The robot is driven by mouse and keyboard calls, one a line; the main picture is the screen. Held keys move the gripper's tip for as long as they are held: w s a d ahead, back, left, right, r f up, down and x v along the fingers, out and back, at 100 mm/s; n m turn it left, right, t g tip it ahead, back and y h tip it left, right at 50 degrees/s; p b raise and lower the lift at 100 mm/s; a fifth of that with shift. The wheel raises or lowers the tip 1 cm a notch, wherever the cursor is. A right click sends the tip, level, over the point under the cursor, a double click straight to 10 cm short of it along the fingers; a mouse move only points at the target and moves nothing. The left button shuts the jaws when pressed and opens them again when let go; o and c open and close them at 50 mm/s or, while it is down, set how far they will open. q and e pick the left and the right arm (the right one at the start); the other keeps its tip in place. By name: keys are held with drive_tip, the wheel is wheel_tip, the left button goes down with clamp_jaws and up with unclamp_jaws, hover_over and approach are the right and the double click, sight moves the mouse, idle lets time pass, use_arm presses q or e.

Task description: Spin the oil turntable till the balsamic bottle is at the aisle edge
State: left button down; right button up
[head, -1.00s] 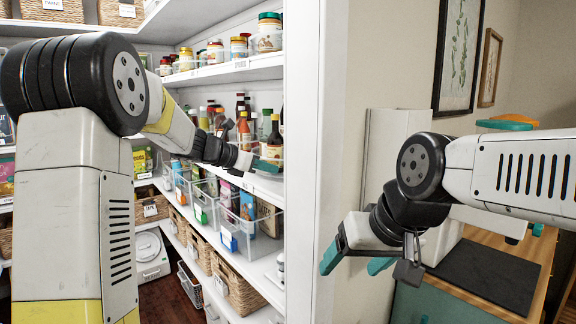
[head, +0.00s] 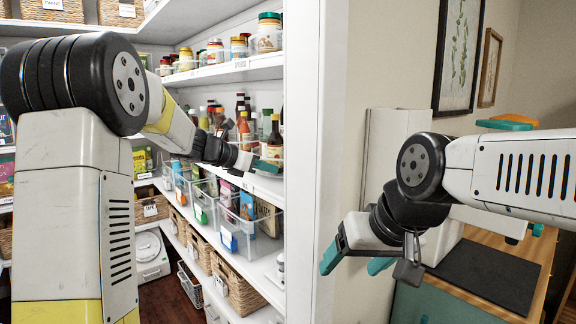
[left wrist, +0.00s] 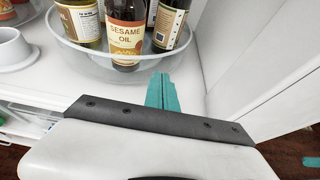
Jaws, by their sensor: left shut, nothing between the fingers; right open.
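The oil turntable (left wrist: 80,52), a clear round tray, stands on the middle pantry shelf and holds several bottles. I cannot tell which bottle is the balsamic; some labels are turned or cut off. My left gripper (left wrist: 162,92) is shut and empty, its teal fingertips at the turntable's front rim; contact is unclear. My right gripper (head: 358,266) is open and empty, outside the pantry.
A white upright wall edge (left wrist: 240,50) stands close to the right of my left gripper. A white dish (left wrist: 12,48) sits left of the turntable. Clear bins (head: 240,225) stand on the shelf below, jars (head: 238,48) above. A counter (head: 490,275) lies under my right arm.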

use_arm(q)
drive_tip(key=shift+w+d, duration=0.2)
drive_tip(key=shift+w, duration=0.35)
drive_tip(key=shift+a, duration=0.1)
drive_tip(key=shift+w+a, duration=0.2)
drive_tip(key=shift+a, duration=0.35)
drive_tip(key=shift+w+a, duration=0.15)
drive_tip(key=shift+a, duration=0.35)
drive_tip(key=shift+w+a, duration=0.8)
